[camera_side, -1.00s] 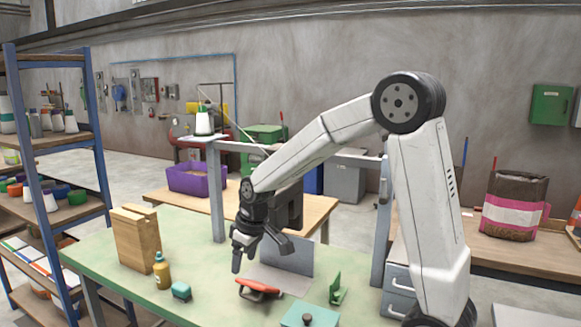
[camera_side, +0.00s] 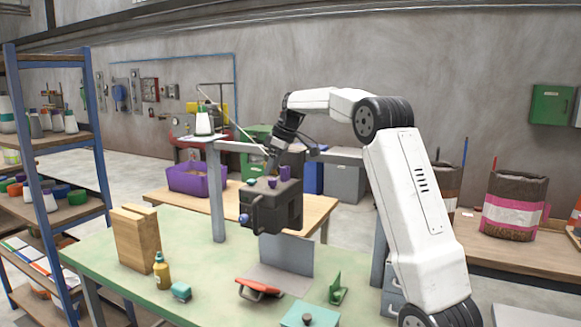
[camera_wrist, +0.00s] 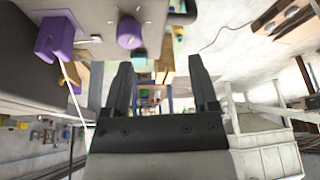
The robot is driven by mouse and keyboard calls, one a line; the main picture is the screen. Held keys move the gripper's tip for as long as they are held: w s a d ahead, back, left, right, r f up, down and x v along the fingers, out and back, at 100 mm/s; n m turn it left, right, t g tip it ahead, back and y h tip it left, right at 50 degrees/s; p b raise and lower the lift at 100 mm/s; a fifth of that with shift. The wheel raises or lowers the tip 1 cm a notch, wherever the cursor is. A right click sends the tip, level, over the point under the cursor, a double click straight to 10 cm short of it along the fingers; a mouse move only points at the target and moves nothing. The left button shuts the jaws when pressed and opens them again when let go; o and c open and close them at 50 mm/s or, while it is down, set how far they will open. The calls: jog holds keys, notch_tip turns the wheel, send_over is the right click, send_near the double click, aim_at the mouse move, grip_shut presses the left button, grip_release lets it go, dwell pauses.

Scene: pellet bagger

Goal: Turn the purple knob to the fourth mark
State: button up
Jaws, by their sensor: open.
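The dark grey bagger box (camera_side: 278,208) hangs above the green table in the side view. A purple hooked part (camera_wrist: 57,36) is farther left. My gripper (camera_wrist: 160,62) is open and empty, apart from the knob. In the side view my gripper (camera_side: 271,163) points down above the box. The knob's marks are too small to read.
A grey plate (camera_side: 286,252), a red-handled tool (camera_side: 259,288), a yellow bottle (camera_side: 162,270) and wooden boards (camera_side: 135,240) stand on the green table (camera_side: 200,262). A grey post (camera_side: 216,190) rises left of the box. A purple bin (camera_side: 197,178) is behind.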

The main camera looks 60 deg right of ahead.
aim_at(273, 179)
jog(key=shift+n, duration=0.3)
jog(key=d+r, duration=0.1)
jog(key=d, duration=0.1)
jog(key=s+d+r, duration=0.1)
jog(key=shift+s+d+r, duration=0.2)
jog(key=shift+d+r, duration=0.15)
jog(key=shift+x, duration=3.95)
jog(key=shift+w+r, duration=0.1)
jog(key=shift+w, duration=0.05)
jog(key=shift+c, duration=0.2)
grip_shut()
